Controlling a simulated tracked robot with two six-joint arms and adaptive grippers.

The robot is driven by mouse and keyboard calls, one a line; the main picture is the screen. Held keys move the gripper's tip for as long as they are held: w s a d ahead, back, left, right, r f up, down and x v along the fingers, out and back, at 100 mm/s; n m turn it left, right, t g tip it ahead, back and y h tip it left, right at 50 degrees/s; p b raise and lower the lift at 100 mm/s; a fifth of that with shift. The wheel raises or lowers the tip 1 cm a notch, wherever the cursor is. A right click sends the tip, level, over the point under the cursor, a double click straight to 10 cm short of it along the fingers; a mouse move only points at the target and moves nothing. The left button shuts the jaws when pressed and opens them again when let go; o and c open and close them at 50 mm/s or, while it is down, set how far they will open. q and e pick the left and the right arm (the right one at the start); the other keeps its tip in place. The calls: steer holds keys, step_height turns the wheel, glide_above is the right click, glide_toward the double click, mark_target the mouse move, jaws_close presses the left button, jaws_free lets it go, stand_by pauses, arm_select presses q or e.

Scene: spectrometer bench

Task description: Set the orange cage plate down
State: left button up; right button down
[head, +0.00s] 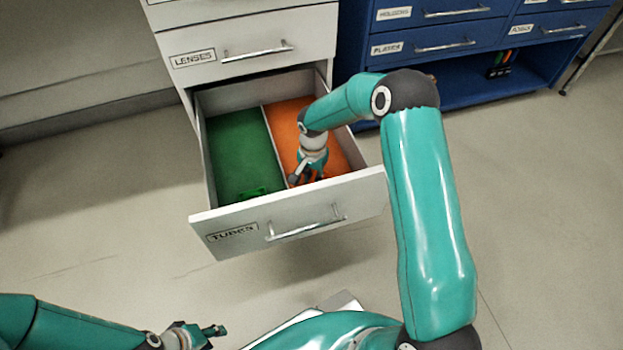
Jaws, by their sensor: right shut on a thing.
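My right gripper (305,176) reaches down into the open TUBES drawer, over the front part of its orange compartment (285,120). It is shut on the orange cage plate (318,176), which is mostly hidden by the fingers and blends with the orange floor. I cannot tell whether the plate touches the floor. My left gripper (212,333) is low at the bottom left, away from the drawer; whether its fingers are open or shut is unclear.
The drawer front (290,218) and a thin divider bound the orange side. The green compartment (236,145) on the left holds a small green piece (252,192) near the front. A shut LENSES drawer (245,50) is above. A blue cabinet (450,60) stands to the right.

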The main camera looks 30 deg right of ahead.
steer(key=c, duration=1.1)
jaws_free()
steer(key=shift+r, duration=0.2)
step_height(320, 180, up, 12)
steer(key=p, duration=0.4)
steer(key=shift+f, duration=0.1)
